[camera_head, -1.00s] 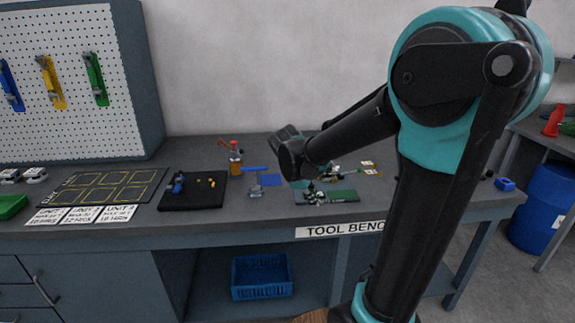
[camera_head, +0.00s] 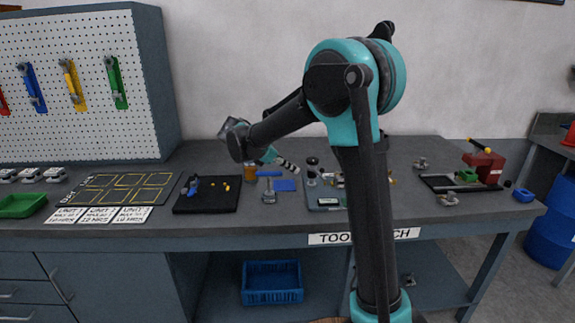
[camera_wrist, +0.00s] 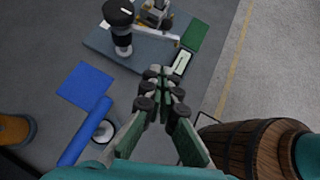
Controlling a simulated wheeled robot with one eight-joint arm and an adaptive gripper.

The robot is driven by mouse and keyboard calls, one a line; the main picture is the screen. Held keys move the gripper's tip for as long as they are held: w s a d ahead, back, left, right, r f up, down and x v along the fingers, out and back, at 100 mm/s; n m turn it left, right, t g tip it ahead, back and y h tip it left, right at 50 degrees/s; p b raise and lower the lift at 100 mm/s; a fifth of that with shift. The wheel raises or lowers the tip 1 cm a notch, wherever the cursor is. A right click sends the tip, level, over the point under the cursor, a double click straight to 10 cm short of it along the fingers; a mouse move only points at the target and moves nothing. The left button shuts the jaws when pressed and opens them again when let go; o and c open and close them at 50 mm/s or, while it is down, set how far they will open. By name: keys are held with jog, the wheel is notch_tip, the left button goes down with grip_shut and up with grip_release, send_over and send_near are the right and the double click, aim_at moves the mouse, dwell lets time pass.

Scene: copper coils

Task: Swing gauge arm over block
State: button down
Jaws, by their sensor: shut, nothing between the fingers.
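My gripper (camera_wrist: 160,88) is shut and empty in the wrist view, its fingertips together. In the head view the gripper (camera_head: 287,163) hangs over the bench, left of a grey plate. In the wrist view the grey plate (camera_wrist: 100,43) carries a dark post (camera_wrist: 122,38) with a black round top, apparently the gauge stand. A metal block-like part (camera_wrist: 155,14) and a thin bar (camera_wrist: 163,36) are beside the post. A small pale-faced case (camera_wrist: 182,62) lies at the plate's near right edge, just beyond my fingertips. I cannot tell for certain which part is the gauge arm.
A blue-handled tool (camera_wrist: 88,130) and blue mat (camera_wrist: 86,84) lie left of my gripper. The bench's front edge runs right of it; a barrel (camera_wrist: 245,150) is below. A black tray (camera_head: 207,205) is left, a red fixture (camera_head: 485,163) right.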

aim_at(321, 174)
jog(key=shift+w+d+f, duration=0.4)
jog(key=shift+d, duration=0.8)
jog(key=shift+w+d+f, duration=0.35)
jog(key=shift+w+d, duration=0.1)
jog(key=shift+d, duration=0.8)
jog(key=shift+w+d+f, duration=0.4)
jog(key=shift+d, duration=0.8)
jog(key=shift+d, duration=0.15)
jog(key=shift+d+n+t, duration=0.15)
jog(key=shift+n+t, duration=0.15)
jog(key=shift+n, duration=0.1)
